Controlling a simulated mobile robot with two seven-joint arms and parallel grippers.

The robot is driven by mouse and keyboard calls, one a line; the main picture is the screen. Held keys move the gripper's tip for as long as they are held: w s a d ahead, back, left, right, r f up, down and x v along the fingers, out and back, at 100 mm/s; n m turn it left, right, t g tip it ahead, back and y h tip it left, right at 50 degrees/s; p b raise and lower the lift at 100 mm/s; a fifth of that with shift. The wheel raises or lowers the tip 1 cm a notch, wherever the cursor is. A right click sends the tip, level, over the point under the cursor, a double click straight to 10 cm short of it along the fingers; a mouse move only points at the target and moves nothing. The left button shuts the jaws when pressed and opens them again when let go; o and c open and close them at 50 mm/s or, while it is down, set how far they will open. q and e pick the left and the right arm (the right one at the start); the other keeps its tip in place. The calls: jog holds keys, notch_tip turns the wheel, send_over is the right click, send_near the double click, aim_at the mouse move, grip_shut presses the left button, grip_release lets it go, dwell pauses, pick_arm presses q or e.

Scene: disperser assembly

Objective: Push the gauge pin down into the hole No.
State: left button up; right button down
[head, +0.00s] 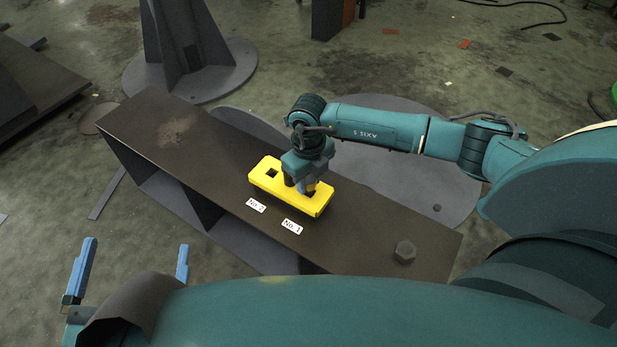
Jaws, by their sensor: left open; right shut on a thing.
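A yellow block (262,183) with square holes lies on the dark bench top. The hole at its left end, nearer the "No. 2" label (256,205), is empty. My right gripper (303,188) points down over the block's right end, at the hole nearer the "No. 1" label (292,227). It is shut on the gauge pin, which its fingers almost wholly hide. I cannot tell how deep the pin sits in the hole. My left gripper (136,244) is open and empty at the lower left, in front of the bench and well away from the block.
The dark steel bench (385,225) runs from upper left to lower right. A hexagonal nut or bolt head (405,252) stands near its right end. The bench top left of the block is clear. A grey pedestal with a round base (235,75) stands behind.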

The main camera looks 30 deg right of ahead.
pick_arm(q)
jog(key=shift+s+d+f+g+b, duration=0.15)
jog(key=shift+f+b, duration=0.1)
jog(key=shift+f, duration=0.5)
jog(key=shift+s+f+g+b, duration=0.15)
jog(key=shift+f+b, duration=0.1)
jog(key=shift+f, duration=0.5)
pick_arm(e)
jog(key=shift+f, duration=0.8)
jog(key=c, duration=1)
grip_release()
pick_arm(q)
jog(key=shift+w+r, duration=0.1)
pick_arm(e)
jog(key=shift+r+p, duration=0.3)
jog(key=shift+r, duration=0.1)
notch_tip(320, 180, up, 11)
jog(key=p, duration=0.4)
jog(key=shift+r, duration=0.15)
pick_arm(q)
notch_tip(320, 180, up, 6)
jog(key=shift+f, duration=0.25)
pick_arm(e)
jog(key=shift+r, duration=0.7)
jog(key=shift+s+f, duration=0.1)
